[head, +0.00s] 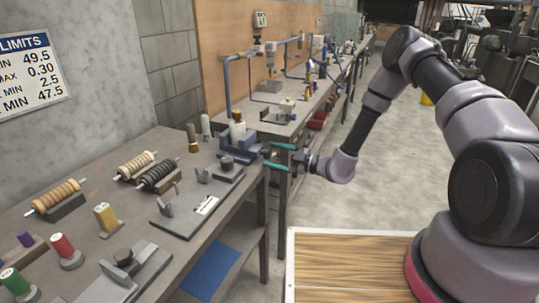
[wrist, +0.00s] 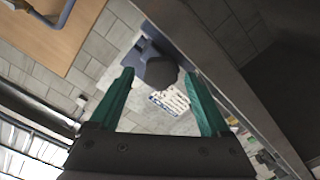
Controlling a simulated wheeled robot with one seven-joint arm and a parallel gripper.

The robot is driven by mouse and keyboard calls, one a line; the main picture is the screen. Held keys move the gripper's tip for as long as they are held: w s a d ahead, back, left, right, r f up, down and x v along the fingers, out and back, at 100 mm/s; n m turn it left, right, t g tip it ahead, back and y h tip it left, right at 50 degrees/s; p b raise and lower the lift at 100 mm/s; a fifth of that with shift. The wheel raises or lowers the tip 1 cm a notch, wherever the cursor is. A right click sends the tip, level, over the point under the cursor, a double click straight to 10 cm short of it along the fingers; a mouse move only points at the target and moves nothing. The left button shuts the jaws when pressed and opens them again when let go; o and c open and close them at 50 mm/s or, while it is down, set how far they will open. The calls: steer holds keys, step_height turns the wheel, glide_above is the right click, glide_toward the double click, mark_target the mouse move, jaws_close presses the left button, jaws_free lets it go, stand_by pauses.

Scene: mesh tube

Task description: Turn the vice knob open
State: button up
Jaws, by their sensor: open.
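The blue-grey vice (head: 238,150) stands at the right edge of the near workbench, with a pale cylinder upright in it. Its dark rounded knob (wrist: 160,73) shows in the wrist view, with part of the blue-grey vice body (wrist: 147,50) behind it. My gripper (head: 268,154) has two teal fingers, spread apart and pointing at the vice from the right. In the wrist view the knob lies between the fingertips, with a gap on each side. I cannot tell how far the fingers reach along the knob. In the head view the knob is hardly distinguishable.
The near workbench (head: 95,192) holds coil rollers (head: 137,166), a grey gauge plate (head: 190,213) and coloured spools (head: 106,217). A second bench with blue-framed fixtures (head: 262,95) stands behind. The aisle floor (head: 385,150) to the right is clear.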

steer(key=shift+x, duration=0.9)
jaws_close()
steer(key=shift+n, duration=0.4)
